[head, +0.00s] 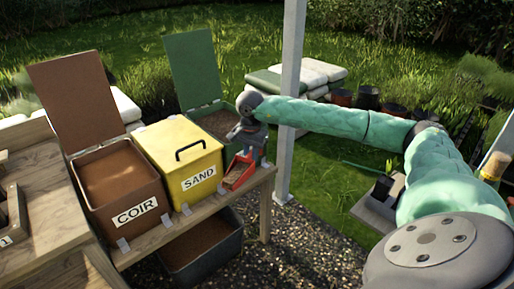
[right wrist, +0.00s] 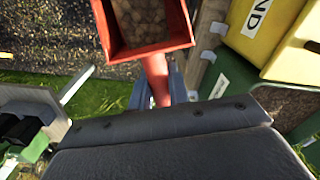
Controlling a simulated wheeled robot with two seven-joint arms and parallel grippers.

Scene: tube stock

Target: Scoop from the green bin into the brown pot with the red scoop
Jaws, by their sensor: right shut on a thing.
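The green bin (head: 188,112) stands at the back of the bench's right end, its lid (head: 192,65) raised, with brown-grey material inside. My right gripper (head: 250,153) is in front of it and shut on the handle of the red scoop (head: 236,177). In the right wrist view the scoop (right wrist: 148,50) holds brown lumpy material, and its handle runs between the fingers. My arm and gripper hide part of the bin. A reddish-brown pot (head: 341,97) stands on the grass behind; I cannot tell whether it is the task's pot. My left gripper is not in view.
A yellow SAND bin (head: 176,150) with a closed lid and an open brown COIR bin (head: 128,205) stand left of the scoop. A dark tub (head: 205,255) sits below the bench. A pale post (head: 290,100) rises right of the green bin.

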